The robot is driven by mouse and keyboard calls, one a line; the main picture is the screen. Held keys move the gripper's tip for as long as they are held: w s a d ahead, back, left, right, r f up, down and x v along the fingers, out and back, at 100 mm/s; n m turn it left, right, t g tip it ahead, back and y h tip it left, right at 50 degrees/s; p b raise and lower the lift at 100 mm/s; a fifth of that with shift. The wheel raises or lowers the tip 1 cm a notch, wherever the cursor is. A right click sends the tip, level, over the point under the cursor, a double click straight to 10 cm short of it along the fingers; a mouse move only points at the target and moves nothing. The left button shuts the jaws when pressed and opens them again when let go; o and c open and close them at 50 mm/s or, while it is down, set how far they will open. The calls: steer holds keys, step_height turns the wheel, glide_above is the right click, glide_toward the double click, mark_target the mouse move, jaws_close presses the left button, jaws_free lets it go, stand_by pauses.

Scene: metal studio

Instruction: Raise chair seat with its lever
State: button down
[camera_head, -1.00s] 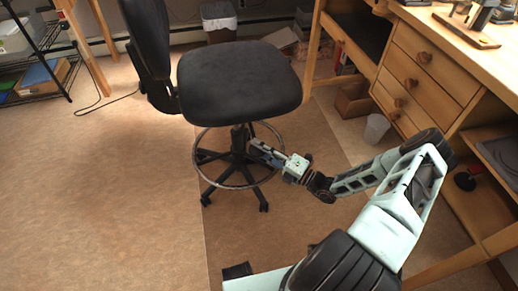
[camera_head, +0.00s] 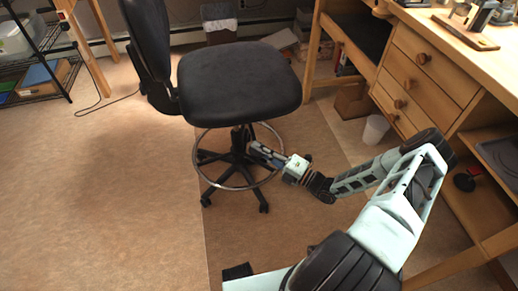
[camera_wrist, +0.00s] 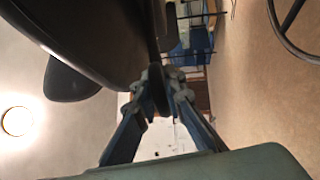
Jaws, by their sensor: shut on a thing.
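The dark office chair has a black seat (camera_head: 240,82), a backrest on its left and a ring footrest (camera_head: 203,167) above a wheeled base. My gripper (camera_head: 254,148) is under the seat, close to the chair's central column. In the wrist view my gripper (camera_wrist: 159,82) is shut, its two fingers converging on a dark, narrow piece that looks like the lever (camera_wrist: 159,100). The seat underside (camera_wrist: 85,35) fills the upper left of the wrist view. The lever is hidden by the seat and gripper in the head view.
A wooden desk with drawers (camera_head: 423,77) stands at the right, and my arm passes in front of it. A small white bin (camera_head: 375,130) is on the floor beside it. A wire shelf (camera_head: 45,60) is at the far left. The floor at the left is clear.

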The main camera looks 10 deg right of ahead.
steer(key=shift+s+r+m+g+h+p, duration=0.1)
steer(key=shift+r+m+g+h+p, duration=0.3)
steer(key=shift+r+p, duration=1.45)
steer(key=shift+f, duration=0.3)
steer(key=c, duration=2)
jaws_free()
steer(key=v, duration=1.2)
